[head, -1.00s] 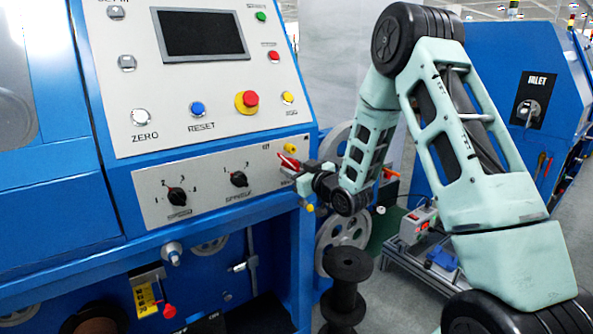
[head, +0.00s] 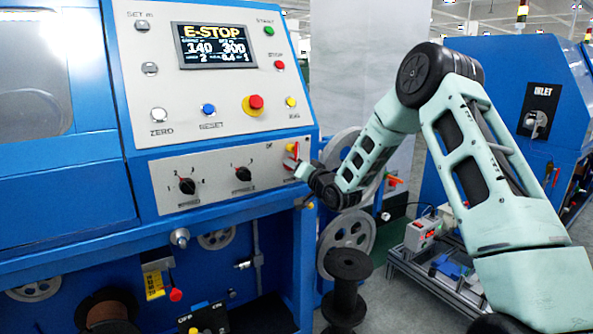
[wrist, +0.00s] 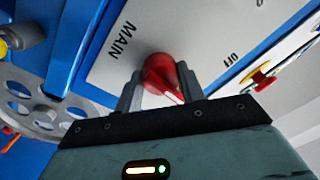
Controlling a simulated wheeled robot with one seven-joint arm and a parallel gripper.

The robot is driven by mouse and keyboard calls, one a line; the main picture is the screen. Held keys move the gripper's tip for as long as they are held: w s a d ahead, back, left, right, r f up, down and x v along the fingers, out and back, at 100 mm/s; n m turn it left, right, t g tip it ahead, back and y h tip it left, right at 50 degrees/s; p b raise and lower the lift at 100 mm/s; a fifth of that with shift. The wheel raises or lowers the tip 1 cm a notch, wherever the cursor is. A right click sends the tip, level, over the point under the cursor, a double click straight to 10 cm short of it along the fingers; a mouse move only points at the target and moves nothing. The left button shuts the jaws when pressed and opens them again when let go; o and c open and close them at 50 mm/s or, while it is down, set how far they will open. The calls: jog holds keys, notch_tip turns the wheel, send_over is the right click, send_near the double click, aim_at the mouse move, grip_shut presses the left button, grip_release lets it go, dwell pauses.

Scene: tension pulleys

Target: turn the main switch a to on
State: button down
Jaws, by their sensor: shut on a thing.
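The main switch is a red rotary handle (wrist: 165,78) on a light panel, beside the label MAIN in the wrist view. In the head view the red handle (head: 294,150) is at the right end of the lower grey panel and now stands close to upright. My gripper (wrist: 162,92) is shut on the red handle, one finger on each side of it. In the head view my gripper (head: 299,168) is at the panel and partly covers the switch. The display (head: 215,45) is lit and reads E-STOP with several numbers.
A red emergency button (head: 256,102) on a yellow base sits above the panel. Two black selector knobs, one at left (head: 187,186) and one nearer (head: 243,173), share the lower panel. A black spool (head: 346,280) stands below my arm.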

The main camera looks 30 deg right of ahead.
jog(key=m, duration=0.4)
jog(key=shift+m, duration=0.4)
jog(key=shift+m+h, duration=0.3)
jog(key=shift+m, duration=1.4)
jog(key=shift+f+m, duration=0.1)
jog(key=shift+m, duration=0.2)
jog(key=c, duration=0.9)
grip_release()
